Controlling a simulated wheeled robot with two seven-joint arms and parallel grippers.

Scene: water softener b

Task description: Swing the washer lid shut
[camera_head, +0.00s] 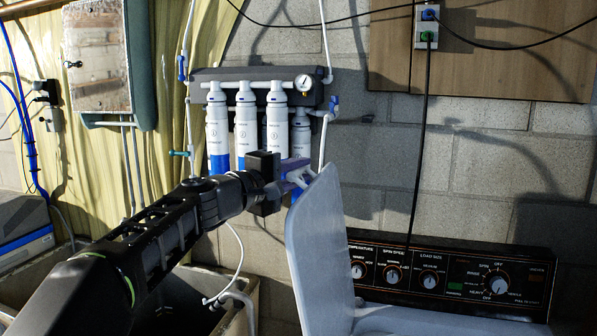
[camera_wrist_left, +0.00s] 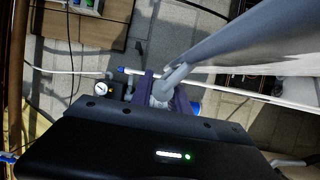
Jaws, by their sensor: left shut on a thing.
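The washer lid (camera_head: 322,250) is a pale grey-white panel standing raised, nearly upright, at the left of the washer's control panel (camera_head: 445,275). In the left wrist view the lid (camera_wrist_left: 245,40) runs from the middle to the upper right. My left gripper (camera_head: 293,176) comes in from the left and is at the lid's upper left edge. Its purple fingers are shut on a pale piece by the lid's edge; this also shows between the fingers in the left wrist view (camera_wrist_left: 163,92). The exact contact is partly hidden by the gripper body. My right gripper is in neither view.
White water filters (camera_head: 245,130) with a gauge (camera_head: 303,83) hang on the block wall just behind my left gripper. A utility sink (camera_head: 185,300) stands left of the washer. A black cord (camera_head: 424,140) hangs behind the control panel.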

